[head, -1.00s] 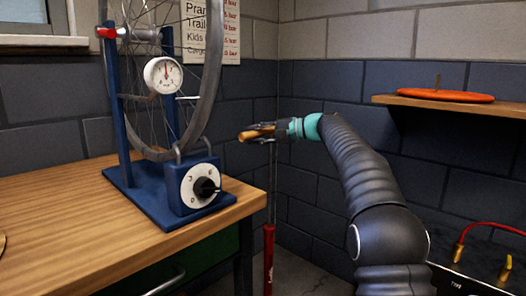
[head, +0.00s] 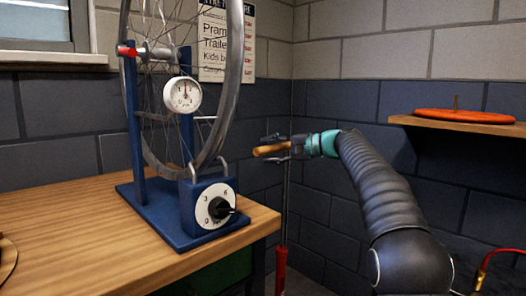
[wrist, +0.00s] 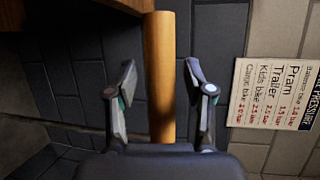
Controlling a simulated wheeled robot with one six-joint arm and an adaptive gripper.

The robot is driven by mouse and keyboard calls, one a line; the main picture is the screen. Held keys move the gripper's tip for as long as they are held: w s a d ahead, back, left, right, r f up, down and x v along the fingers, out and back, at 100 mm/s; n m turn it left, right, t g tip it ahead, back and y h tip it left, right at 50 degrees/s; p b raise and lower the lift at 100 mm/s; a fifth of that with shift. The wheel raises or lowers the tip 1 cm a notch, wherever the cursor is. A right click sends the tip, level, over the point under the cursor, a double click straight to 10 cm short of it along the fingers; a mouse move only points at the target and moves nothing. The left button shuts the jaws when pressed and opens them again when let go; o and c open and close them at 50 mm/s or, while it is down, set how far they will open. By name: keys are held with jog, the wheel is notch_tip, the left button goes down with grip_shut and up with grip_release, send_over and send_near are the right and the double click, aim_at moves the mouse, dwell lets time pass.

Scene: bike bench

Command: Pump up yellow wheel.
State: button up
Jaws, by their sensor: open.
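A bicycle wheel (head: 236,80) stands in a blue truing stand (head: 133,120) on the bench; no yellow shows on it. A round white gauge (head: 182,95) hangs in front of the wheel. A dial box (head: 217,209) with a black knob sits at the stand's foot. A red floor pump (head: 281,268) stands on the floor beyond the bench, its thin rod rising to a wooden handle (head: 270,150). My gripper (head: 278,149) is open at the handle. In the wrist view, the handle (wrist: 160,75) lies between the open fingers (wrist: 160,92), with gaps on both sides.
The wooden bench (head: 90,235) fills the lower left. A pressure chart (head: 227,45) hangs on the wall behind. An orange disc (head: 463,115) lies on a wall shelf (head: 410,123) at right. A red hose (head: 497,253) shows at lower right.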

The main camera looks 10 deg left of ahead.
jog(key=v, duration=1.1)
jog(key=shift+s+d+r, duration=0.15)
jog(key=shift+d+r, duration=0.05)
jog(key=shift+d, duration=0.1)
